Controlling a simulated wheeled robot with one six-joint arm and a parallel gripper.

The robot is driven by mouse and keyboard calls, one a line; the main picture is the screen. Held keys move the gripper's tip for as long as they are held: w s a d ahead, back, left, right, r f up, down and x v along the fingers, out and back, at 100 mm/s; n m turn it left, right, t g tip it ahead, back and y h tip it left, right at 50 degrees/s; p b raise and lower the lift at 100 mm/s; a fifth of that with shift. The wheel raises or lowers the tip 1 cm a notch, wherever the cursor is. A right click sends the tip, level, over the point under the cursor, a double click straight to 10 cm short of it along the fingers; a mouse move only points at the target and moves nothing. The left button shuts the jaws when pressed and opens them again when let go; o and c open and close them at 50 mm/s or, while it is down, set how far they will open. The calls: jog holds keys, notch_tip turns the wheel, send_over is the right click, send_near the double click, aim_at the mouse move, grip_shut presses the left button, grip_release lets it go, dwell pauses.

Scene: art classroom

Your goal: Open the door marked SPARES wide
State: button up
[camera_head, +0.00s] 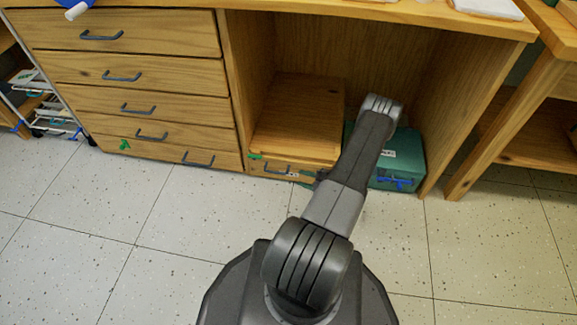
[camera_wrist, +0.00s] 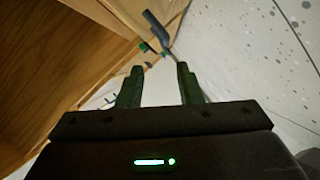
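I cannot read the word SPARES in either view. In the head view a low wooden unit (camera_head: 297,112) stands in the desk's kneehole. Its narrow front has a dark handle (camera_head: 275,171) and a small pale label, too small to read. In the wrist view a grey bar handle (camera_wrist: 157,27) stands out beside a wooden panel (camera_wrist: 95,45); I cannot tell for sure which front it belongs to. My gripper (camera_wrist: 159,72) is open, its two fingers apart, with the handle beyond the fingertips and nothing seen held.
A teal case (camera_head: 407,160) with a label and blue latch stands right of the wooden unit, partly behind my arm. Several drawers (camera_head: 150,70) with dark handles fill the left of the desk. Another wooden table (camera_head: 540,110) is at right. The speckled floor (camera_head: 130,215) in front is clear.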

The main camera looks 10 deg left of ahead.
aim_at(279, 173)
jog(key=shift+n, duration=0.3)
jog(key=b+x, duration=0.1)
jog(key=x, duration=0.3)
jog(key=b+x, duration=0.1)
jog(key=x, duration=0.3)
jog(key=s+f+b+x, duration=0.1)
jog(key=x, duration=0.3)
jog(key=shift+b, duration=0.4)
jog(key=shift+x, duration=0.95)
jog(key=shift+r, duration=0.1)
grip_shut()
